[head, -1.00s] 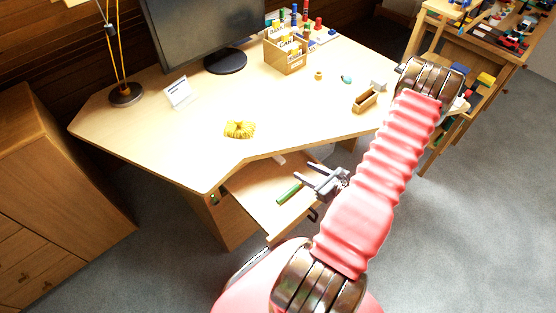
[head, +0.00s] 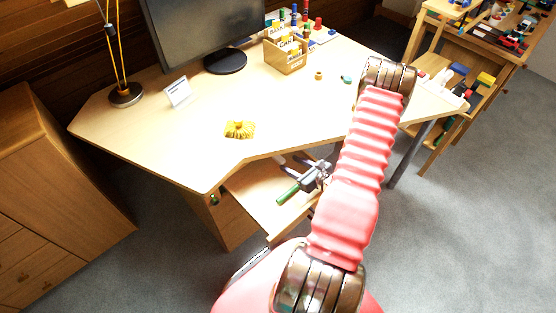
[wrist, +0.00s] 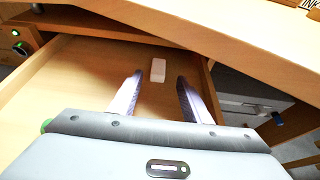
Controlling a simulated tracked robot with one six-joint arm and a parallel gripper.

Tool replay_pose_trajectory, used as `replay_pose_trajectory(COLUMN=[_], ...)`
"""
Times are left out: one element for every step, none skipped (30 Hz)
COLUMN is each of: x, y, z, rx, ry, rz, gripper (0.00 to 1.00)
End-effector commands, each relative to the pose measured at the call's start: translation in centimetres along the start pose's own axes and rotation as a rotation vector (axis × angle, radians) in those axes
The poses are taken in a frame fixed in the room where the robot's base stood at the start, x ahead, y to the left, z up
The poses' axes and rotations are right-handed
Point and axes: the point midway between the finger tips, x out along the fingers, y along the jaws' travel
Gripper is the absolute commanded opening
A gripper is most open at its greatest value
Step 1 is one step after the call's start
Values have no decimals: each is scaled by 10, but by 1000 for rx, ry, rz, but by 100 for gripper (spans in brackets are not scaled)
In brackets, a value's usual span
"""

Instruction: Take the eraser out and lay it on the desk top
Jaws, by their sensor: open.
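A small white eraser (wrist: 158,70) lies on the floor of the open wooden drawer (wrist: 70,72) in the wrist view, toward the back under the desk edge. My gripper (wrist: 160,88) is open and empty, with its two fingers spread either side of the line to the eraser and their tips just short of it. In the head view my gripper (head: 293,168) is over the pulled-out drawer (head: 247,190), below the front edge of the desk top (head: 160,140). The eraser cannot be made out in the head view.
The desk top's edge overhangs the drawer's back, close above my fingers. A green object (head: 288,194) shows at the drawer. On the desk are a yellow bristly item (head: 240,129), a white card (head: 178,92), a monitor (head: 200,30) and a wooden organizer (head: 286,54). The desk's front left is clear.

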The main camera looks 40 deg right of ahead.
Motion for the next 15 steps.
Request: replay_pose_trajectory(x=[0,0,2,3,5,8,10,14,18,22,26,31,34,38,43], y=[0,0,0,0,1,1,1,2,3,3,4,5,5,4,4], z=[0,0,0,0,0,1,1,2,2,2,2,3,3,3,3], rx=[0,0,-1,-1,-1,-1,-2,-2,-3,-2,-2,-2,-2,-2,-1], ry=[0,0,0,0,0,0,0,0,0,0,0,0,0,0,1], rz=[0,0,1,1,1,1,1,2,3,3,3,3,3,2,2], gripper=[44,44,44,44,44,44,44,44,44,44,44,44,44,44,44])
